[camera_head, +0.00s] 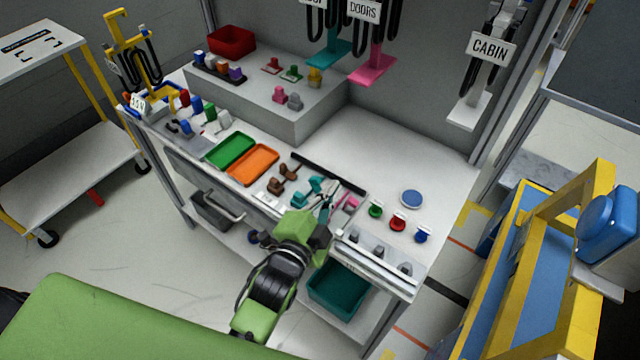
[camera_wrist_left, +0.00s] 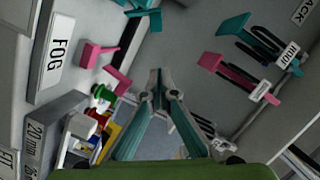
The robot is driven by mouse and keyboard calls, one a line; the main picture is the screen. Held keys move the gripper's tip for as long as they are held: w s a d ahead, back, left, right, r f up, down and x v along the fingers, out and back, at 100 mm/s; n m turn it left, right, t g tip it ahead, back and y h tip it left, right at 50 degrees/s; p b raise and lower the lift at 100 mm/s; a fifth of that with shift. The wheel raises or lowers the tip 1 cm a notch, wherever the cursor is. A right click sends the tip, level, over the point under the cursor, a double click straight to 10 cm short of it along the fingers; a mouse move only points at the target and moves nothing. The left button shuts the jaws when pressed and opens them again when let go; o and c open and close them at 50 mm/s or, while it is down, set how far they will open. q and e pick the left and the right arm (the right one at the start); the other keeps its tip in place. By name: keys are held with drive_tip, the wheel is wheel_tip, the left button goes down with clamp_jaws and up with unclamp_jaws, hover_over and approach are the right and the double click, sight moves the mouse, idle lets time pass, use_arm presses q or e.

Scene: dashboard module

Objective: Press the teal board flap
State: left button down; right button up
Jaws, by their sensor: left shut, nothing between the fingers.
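Small teal parts (camera_head: 303,191) stand on the front of the workbench, between brown parts and a pink part in the head view. I cannot tell which of them is the board flap. A teal piece also shows at the top of the left wrist view (camera_wrist_left: 143,18), above the fingertips. My left gripper (camera_head: 327,208) reaches over the bench's front edge, close beside the teal parts. In the left wrist view its two fingers (camera_wrist_left: 160,78) meet at the tips, with nothing between them. Whether they touch a teal part I cannot tell. My right gripper is not in view.
Brown parts (camera_head: 281,180) and an orange tray (camera_head: 253,165) lie left of the teal parts. A dark bar (camera_head: 328,173) lies behind them. Green, red and blue parts (camera_head: 397,223) stand to the right. The bench's back right area (camera_head: 400,150) is mostly clear.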

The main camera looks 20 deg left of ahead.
sight(320, 187)
use_arm(q)
drive_tip(key=shift+w+a+f, duration=0.9)
drive_tip(key=shift+w+a, duration=0.05)
drive_tip(key=shift+a, duration=0.2)
drive_tip(key=shift+w+a+f, duration=0.1)
drive_tip(key=shift+a+f, duration=0.15)
drive_tip(key=shift+a, duration=0.15)
